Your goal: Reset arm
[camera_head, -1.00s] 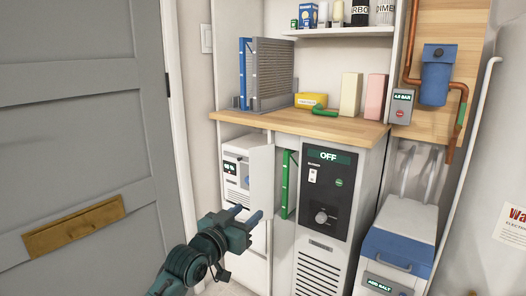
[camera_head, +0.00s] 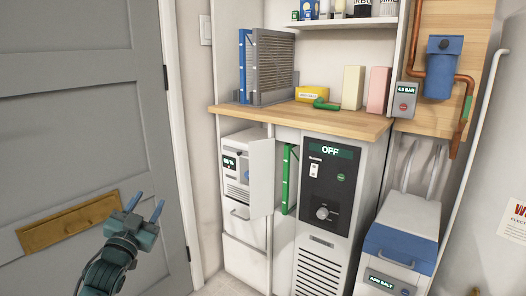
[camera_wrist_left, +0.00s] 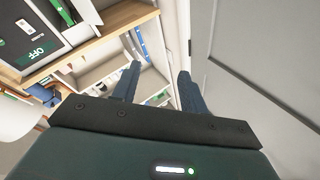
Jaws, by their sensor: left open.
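My left gripper (camera_head: 145,207) is open and empty in the head view, at the lower left in front of the grey door. Its two blue-grey fingers point up and stand apart. In the left wrist view the same fingers (camera_wrist_left: 157,85) are spread with nothing between them. My right gripper is in neither view.
The grey door (camera_head: 85,120) has a brass plate (camera_head: 68,222) close to my left gripper. A cabinet with an open white door (camera_head: 261,178) and a black panel reading OFF (camera_head: 328,190) stands at the middle. A wooden counter (camera_head: 300,120) lies above. A blue-lidded box (camera_head: 399,245) stands right.

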